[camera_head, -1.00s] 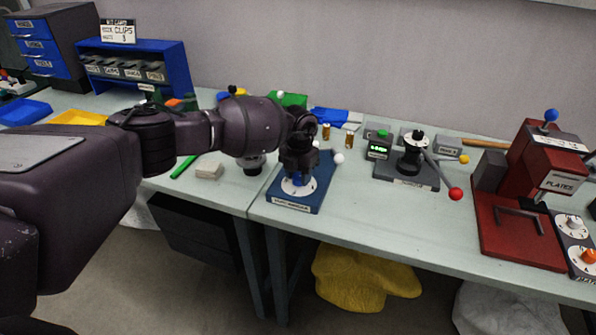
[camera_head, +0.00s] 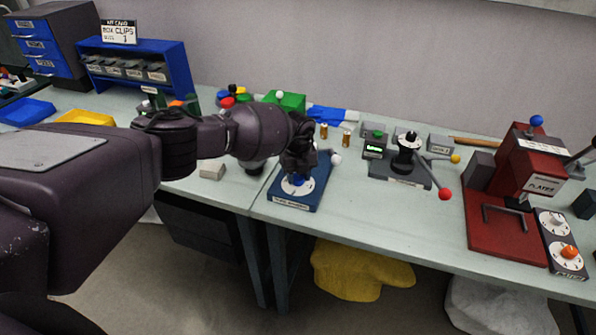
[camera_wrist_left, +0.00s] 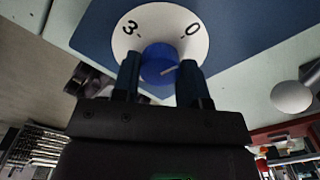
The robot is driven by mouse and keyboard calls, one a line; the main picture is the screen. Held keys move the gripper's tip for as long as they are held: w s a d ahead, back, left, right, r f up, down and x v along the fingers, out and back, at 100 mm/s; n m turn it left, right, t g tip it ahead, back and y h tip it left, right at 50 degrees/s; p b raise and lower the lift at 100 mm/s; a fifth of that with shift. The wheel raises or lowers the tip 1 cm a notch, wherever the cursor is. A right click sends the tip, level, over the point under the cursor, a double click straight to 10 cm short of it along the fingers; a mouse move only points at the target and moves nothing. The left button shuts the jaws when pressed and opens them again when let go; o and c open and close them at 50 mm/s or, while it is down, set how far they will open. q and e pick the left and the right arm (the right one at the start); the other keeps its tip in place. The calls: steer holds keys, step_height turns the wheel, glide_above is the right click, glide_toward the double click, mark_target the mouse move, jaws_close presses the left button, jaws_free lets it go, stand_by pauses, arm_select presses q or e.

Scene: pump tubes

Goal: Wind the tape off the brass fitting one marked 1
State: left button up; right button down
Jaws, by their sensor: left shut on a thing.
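Two small brass-coloured fittings stand near the back of the bench, a left one (camera_head: 324,131) and a right one (camera_head: 347,138); they are too small to read a mark or make out tape. My left gripper (camera_head: 298,172) is over a blue base (camera_head: 314,187) with a white dial (camera_head: 291,189). It is shut on the dial's blue knob (camera_head: 298,180). In the left wrist view both fingers (camera_wrist_left: 160,82) flank the blue knob (camera_wrist_left: 159,62), and the white dial (camera_wrist_left: 190,32) shows 3 and 0. My right gripper is not in view.
A white ball (camera_head: 336,160) sticks out beside the blue base. To the right stand a grey device with a red-ended lever (camera_head: 445,194) and a red press (camera_head: 507,237). A pale block (camera_head: 212,170) lies left of the base. The bench front between base and press is clear.

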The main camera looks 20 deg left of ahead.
mark_target(298, 177)
arm_select(q)
steer(key=shift+n+p, duration=0.35)
steer(key=shift+n, duration=0.55)
steer(key=o, duration=0.9)
steer(key=shift+o, duration=0.2)
step_height(298, 177, up, 11)
steer(key=shift+f, duration=0.1)
